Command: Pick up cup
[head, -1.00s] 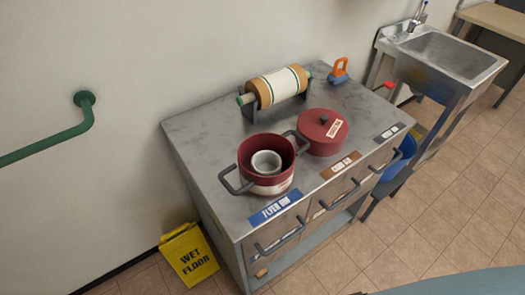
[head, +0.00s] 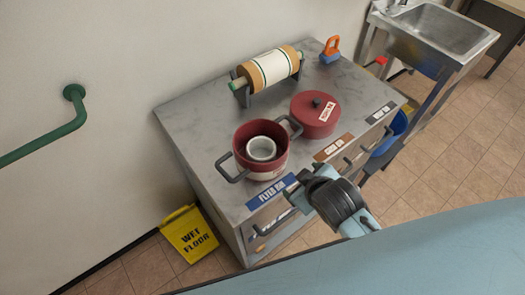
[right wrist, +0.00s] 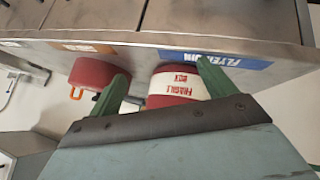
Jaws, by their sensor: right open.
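A small pale grey cup (head: 262,149) sits upright inside the red pot (head: 243,158) on the metal cabinet top. My right gripper (head: 300,192) is in front of the cabinet's near edge, to the lower right of the pot and apart from it. In the right wrist view its two green fingers (right wrist: 162,70) are spread with nothing gripped between them. The pot, with a white FRAGILE label, shows beyond them in that view (right wrist: 178,85). I cannot make out the cup there. My left gripper is not in view.
A lidded red pot (head: 315,116) stands right of the open pot. A roller on a stand (head: 268,70) and an orange-and-blue item (head: 331,50) are at the back. A yellow wet-floor sign (head: 189,234) stands left of the cabinet (head: 190,110). A sink (head: 440,30) is at upper right.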

